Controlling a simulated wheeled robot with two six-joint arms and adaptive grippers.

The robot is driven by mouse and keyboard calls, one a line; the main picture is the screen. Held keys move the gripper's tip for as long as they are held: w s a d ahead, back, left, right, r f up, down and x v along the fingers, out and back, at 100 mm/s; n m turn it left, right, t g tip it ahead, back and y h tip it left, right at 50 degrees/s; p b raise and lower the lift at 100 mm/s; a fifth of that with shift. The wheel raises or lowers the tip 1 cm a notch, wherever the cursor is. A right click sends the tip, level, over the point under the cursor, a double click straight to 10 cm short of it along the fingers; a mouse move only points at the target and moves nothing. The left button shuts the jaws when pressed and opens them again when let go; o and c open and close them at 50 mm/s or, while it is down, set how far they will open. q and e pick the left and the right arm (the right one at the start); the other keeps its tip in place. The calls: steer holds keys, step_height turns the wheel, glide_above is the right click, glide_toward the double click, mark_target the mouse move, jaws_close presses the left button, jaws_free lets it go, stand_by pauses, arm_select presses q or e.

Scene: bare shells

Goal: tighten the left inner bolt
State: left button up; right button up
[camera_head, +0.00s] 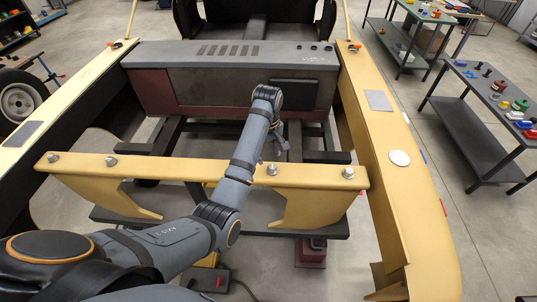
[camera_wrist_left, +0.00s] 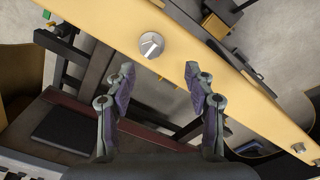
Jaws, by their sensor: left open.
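A yellow crossbar (camera_head: 200,170) carries bolts along its top: an outer bolt (camera_head: 53,158) and an inner bolt (camera_head: 111,161) on the picture's left, and an inner bolt (camera_head: 271,169) and an outer bolt (camera_head: 348,173) on the right. My left gripper (camera_head: 279,142) is just behind the right-hand inner bolt, partly hidden by its own wrist. In the left wrist view the gripper (camera_wrist_left: 158,72) is open and empty. A silver bolt head (camera_wrist_left: 151,45) lies just beyond its fingertips, apparently that same right-hand inner bolt. My right gripper does not show.
Yellow side rails (camera_head: 385,140) flank the crossbar. A grey and dark red box (camera_head: 225,75) stands behind it, close to my left wrist. Tables with coloured parts (camera_head: 490,110) stand to the right. The floor under the frame is partly open.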

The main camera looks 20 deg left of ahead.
mark_target(272, 166)
arm_select(q)
steer(key=shift+w+d+f+n+b, duration=0.2)
steer(key=shift+w+d+n+b, duration=0.3)
steer(key=shift+b, duration=0.6)
steer(key=f+p, duration=0.1)
steer(key=f, duration=0.1)
steer(key=f+p, duration=0.1)
steer(key=f, duration=0.2)
steer(key=shift+w+f+p, duration=0.25)
steer(key=shift+f+p, duration=0.1)
steer(key=shift+p, duration=0.05)
steer(key=shift+s+a+f, duration=0.1)
steer(key=shift+f, duration=0.5)
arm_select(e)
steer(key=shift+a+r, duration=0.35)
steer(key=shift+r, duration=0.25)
arm_select(q)
steer(key=shift+c, duration=0.3)
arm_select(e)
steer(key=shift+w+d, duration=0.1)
arm_select(q)
jaws_close()
